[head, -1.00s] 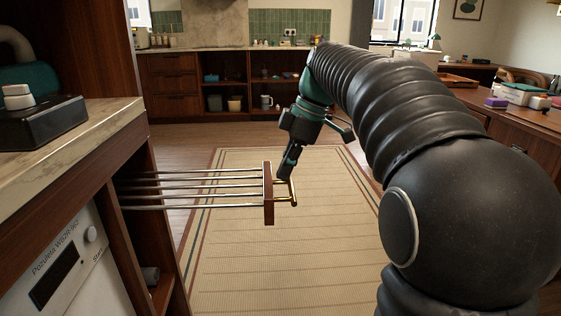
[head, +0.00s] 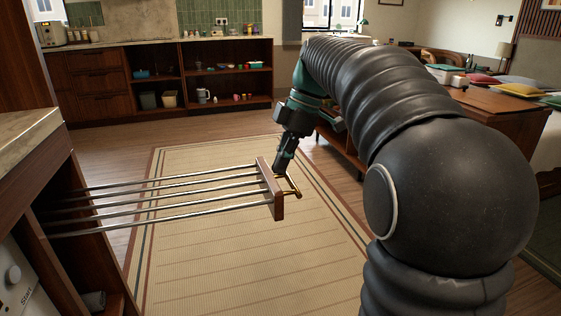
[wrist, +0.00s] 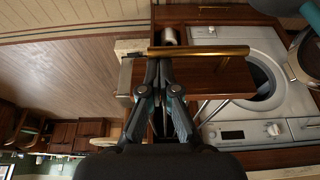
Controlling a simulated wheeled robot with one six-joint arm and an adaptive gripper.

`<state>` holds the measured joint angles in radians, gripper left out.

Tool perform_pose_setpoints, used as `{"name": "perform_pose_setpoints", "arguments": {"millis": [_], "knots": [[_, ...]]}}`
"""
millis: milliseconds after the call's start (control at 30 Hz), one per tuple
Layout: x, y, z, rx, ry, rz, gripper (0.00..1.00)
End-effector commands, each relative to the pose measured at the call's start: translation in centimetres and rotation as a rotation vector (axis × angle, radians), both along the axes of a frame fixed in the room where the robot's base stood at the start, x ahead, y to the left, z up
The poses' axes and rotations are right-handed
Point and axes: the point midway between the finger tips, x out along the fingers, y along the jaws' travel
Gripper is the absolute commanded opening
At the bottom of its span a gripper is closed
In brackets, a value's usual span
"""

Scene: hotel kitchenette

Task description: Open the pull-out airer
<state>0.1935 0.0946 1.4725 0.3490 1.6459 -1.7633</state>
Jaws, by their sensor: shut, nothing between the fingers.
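The pull-out airer stands out of the cabinet at left in the head view, with several long metal rods (head: 160,202) and a dark wooden front board (head: 266,186). A brass bar handle (head: 294,187) is on the board's outer side; it also crosses the wrist view (wrist: 205,51). My gripper (head: 279,169) points down at the handle, its fingertips close to the gap between bar and board. In the wrist view my fingers (wrist: 160,68) are together and empty, just beside the bar's left end. I cannot tell whether they touch it.
The wooden cabinet with a stone top (head: 28,140) stands at left. A washing machine (wrist: 230,115) is beside the airer in the wrist view. A striped rug (head: 200,262) covers the clear floor. A wooden desk (head: 490,104) is at right.

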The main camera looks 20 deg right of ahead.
Motion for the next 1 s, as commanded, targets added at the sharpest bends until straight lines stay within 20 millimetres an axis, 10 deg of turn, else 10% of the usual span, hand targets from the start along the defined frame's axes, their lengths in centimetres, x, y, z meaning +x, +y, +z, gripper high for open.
{"name": "perform_pose_setpoints", "arguments": {"millis": [1000], "knots": [[0.1, -2.6, 9.3, 0.0, 0.001, 0.016, 0.0]]}}
